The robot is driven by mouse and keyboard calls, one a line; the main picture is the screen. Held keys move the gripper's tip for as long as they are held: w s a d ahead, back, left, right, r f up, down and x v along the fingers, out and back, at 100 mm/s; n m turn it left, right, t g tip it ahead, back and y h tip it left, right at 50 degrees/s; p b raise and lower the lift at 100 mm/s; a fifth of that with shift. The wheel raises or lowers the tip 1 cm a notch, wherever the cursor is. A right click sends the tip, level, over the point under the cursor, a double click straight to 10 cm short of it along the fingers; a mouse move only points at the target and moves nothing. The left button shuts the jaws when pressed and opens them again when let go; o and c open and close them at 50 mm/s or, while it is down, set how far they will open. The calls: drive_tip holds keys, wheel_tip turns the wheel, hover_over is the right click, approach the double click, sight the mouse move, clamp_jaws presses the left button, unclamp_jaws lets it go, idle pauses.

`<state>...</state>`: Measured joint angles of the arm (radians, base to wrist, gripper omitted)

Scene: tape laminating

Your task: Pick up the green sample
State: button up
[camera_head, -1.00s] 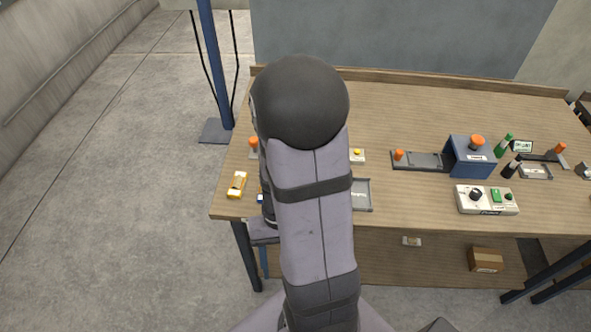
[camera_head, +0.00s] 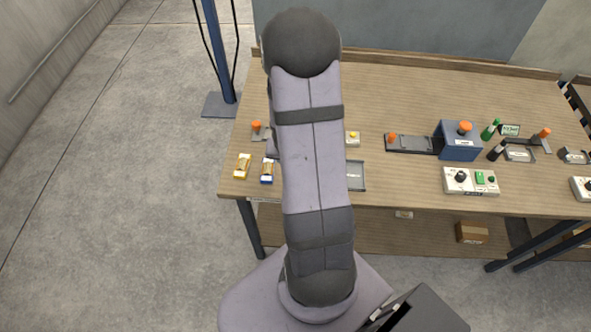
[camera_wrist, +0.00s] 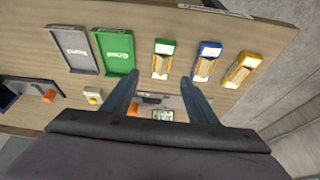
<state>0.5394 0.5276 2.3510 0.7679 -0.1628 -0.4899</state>
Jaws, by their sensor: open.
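The green sample (camera_wrist: 162,60), a small green-framed rectangle with a yellowish middle, lies on the table in the wrist view, between the green tray and the blue sample. My arm hides it in the head view. My gripper (camera_wrist: 160,82) is open and empty; its two dark blue fingers point toward the table, on either side of the line to the green sample. The height gap between fingertips and sample is hard to tell. The blue sample (camera_wrist: 206,62) and yellow sample (camera_wrist: 242,68) lie beside it; they also show in the head view (camera_head: 267,172) (camera_head: 243,166).
A green tray (camera_wrist: 103,52) and a grey tray (camera_wrist: 64,36) lie left of the samples in the wrist view. A yellow button box (camera_wrist: 93,96) is near the left finger. In the head view, a blue press (camera_head: 461,147) and a control box (camera_head: 452,187) stand farther right on the table.

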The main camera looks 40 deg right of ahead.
drive_tip(key=shift+b+x, duration=0.6)
drive_tip(key=shift+x, duration=0.45)
drive_tip(key=shift+b+x, duration=0.7)
drive_tip(key=shift+x, duration=1.95)
drive_tip(key=shift+w+r, duration=0.1)
drive_tip(key=shift+w, duration=0.05)
drive_tip(key=c, duration=1.2)
